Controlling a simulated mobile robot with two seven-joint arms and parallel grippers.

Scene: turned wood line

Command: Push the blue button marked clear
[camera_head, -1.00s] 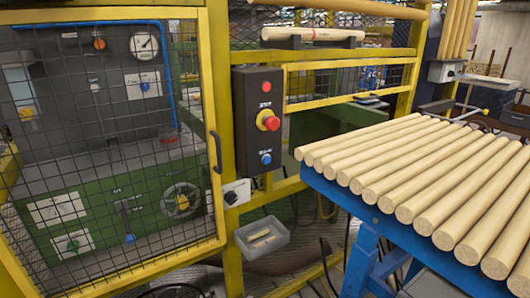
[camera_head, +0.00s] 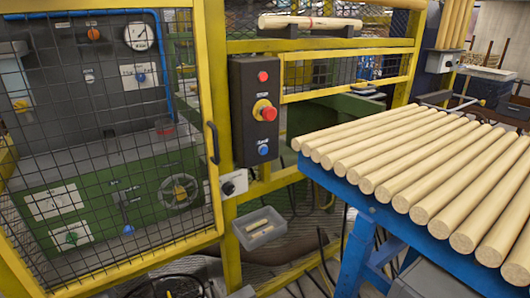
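The blue button (camera_head: 263,150) is the lowest control on a dark upright control box (camera_head: 243,128), which is fixed to the yellow guard frame left of centre. A small label sits just above the button, too small to read. A red emergency-stop style knob on a yellow base (camera_head: 265,111) is in the middle of the box, and a small red button or light (camera_head: 263,76) is at the top. Neither of my grippers is in view.
A blue table (camera_head: 358,199) with a row of wooden rods (camera_head: 400,160) stands at right. A yellow-framed mesh door (camera_head: 110,150) is at left. A grey bin (camera_head: 259,228) and a rotary switch box (camera_head: 234,184) sit below the control box.

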